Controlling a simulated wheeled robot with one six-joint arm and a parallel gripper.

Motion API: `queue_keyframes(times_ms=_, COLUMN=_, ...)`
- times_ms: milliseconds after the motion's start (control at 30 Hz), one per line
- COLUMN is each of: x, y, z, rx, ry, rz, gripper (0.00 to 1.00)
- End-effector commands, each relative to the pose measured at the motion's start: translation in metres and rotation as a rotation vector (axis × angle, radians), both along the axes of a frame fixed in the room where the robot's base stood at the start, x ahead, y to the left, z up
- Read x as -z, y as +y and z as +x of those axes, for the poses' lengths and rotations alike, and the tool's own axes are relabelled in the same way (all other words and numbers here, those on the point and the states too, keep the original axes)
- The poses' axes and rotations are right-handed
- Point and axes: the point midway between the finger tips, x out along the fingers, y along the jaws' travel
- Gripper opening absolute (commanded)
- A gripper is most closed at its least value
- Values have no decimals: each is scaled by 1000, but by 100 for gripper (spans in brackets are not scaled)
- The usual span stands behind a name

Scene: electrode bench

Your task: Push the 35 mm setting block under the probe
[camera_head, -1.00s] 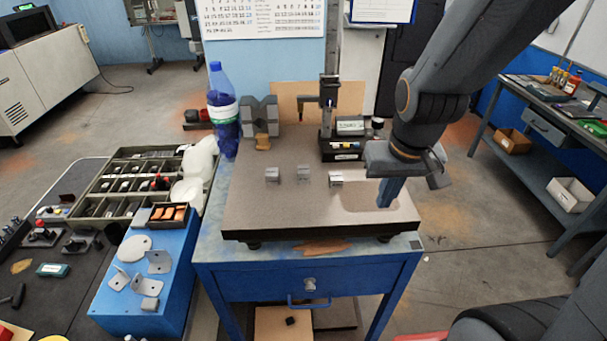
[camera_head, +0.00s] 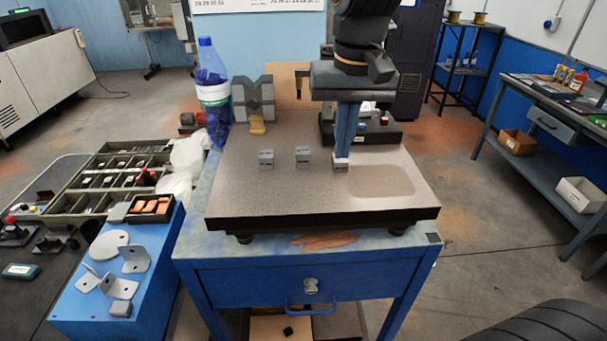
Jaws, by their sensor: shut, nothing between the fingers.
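Three small grey setting blocks stand in a row on the granite plate (camera_head: 240,198): a left block (camera_head: 266,159), a middle block (camera_head: 303,156) and a right block (camera_head: 339,168). Their markings are too small to read, so I cannot tell which is 35 mm. My gripper (camera_head: 343,157) is shut and empty, pointing down at the right block and hiding part of it. I cannot tell whether it touches.
A grey V-shaped block (camera_head: 253,98) and a blue bottle (camera_head: 213,95) stand at the back left. A black box (camera_head: 385,134) is behind my gripper. The plate's right part, with a darker patch (camera_head: 382,181), is clear.

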Motion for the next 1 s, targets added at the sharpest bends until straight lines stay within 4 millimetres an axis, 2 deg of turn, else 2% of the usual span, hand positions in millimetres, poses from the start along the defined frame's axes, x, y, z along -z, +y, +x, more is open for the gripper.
queue_keyframes(times_ms=33, x=2, y=12, z=7, rx=-6, ry=6, rz=1, gripper=0)
queue_keyframes(times_ms=100, x=-7, y=26, z=8, rx=-7, ry=25, rz=-1, gripper=0)
queue_keyframes(times_ms=300, x=-32, y=56, z=2, rx=-5, ry=74, rz=-12, gripper=0)
queue_keyframes(times_ms=500, x=-50, y=69, z=-8, rx=-1, ry=101, rz=-21, gripper=0)
queue_keyframes(times_ms=600, x=-52, y=70, z=-10, rx=0, ry=107, rz=-24, gripper=0)
queue_keyframes(times_ms=767, x=-39, y=70, z=-11, rx=1, ry=110, rz=-25, gripper=0)
queue_keyframes(times_ms=1000, x=6, y=70, z=-11, rx=1, ry=112, rz=-26, gripper=0)
